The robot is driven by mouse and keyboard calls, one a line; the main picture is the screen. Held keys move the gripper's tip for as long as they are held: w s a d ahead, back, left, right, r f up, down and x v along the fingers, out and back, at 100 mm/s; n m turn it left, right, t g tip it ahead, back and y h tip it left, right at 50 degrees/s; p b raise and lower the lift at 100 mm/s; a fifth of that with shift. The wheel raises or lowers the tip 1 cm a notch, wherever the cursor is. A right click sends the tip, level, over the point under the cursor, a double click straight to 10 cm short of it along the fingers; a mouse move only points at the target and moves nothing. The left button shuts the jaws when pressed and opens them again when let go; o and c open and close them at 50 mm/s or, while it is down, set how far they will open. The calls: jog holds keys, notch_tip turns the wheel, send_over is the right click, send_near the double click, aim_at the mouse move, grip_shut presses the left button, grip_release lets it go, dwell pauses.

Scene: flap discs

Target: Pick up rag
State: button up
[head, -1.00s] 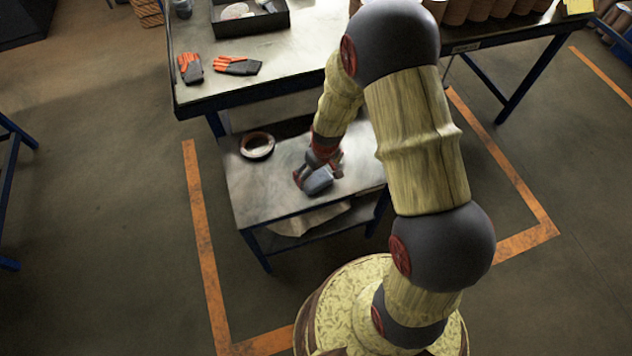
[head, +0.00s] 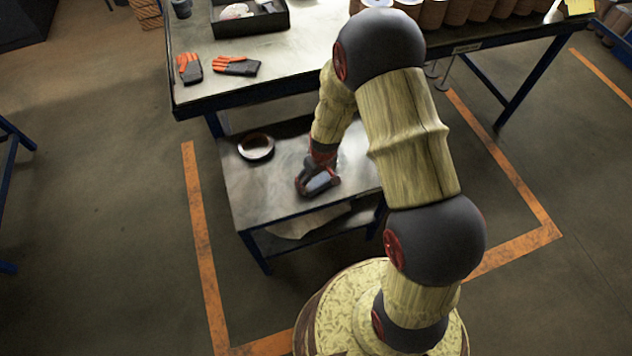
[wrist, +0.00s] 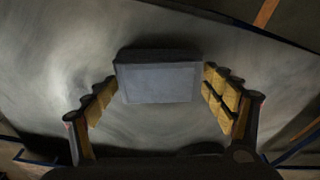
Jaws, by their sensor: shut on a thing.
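The rag (head: 320,182) is a folded blue-grey block over the small low table (head: 255,195). In the wrist view the rag (wrist: 158,82) sits between the two fingers, with its flat face toward the camera. My gripper (head: 318,183) is shut on it, and the gripper also shows in the wrist view (wrist: 160,92) with a padded finger at each side of the rag. I cannot tell whether the rag touches the tabletop or hangs just above it.
A round dark dish (head: 256,147) stands on the low table, behind and left of my gripper. The taller workbench (head: 300,60) behind holds gloves (head: 236,66), a black tray (head: 250,24) and several brown cylinders. A beige sheet (head: 305,224) lies on the lower shelf.

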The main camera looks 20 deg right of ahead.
aim_at(315, 178)
jog(key=c, duration=0.4)
jog(key=shift+r, duration=0.45)
notch_tip(315, 178, up, 2)
jog(key=shift+r+p, duration=0.15)
jog(key=shift+p, duration=0.75)
jog(key=s+a+r+p, duration=0.1)
jog(key=s+r, duration=0.2)
jog(key=s, duration=0.1)
jog(key=s+a+r+p, duration=0.1)
jog(key=s+r+p, duration=0.1)
jog(key=s, duration=0.3)
jog(key=s+a+r+p, duration=0.1)
jog(key=s+r, duration=0.3)
jog(key=shift+s+a+r, duration=0.3)
jog(key=shift+r, duration=0.1)
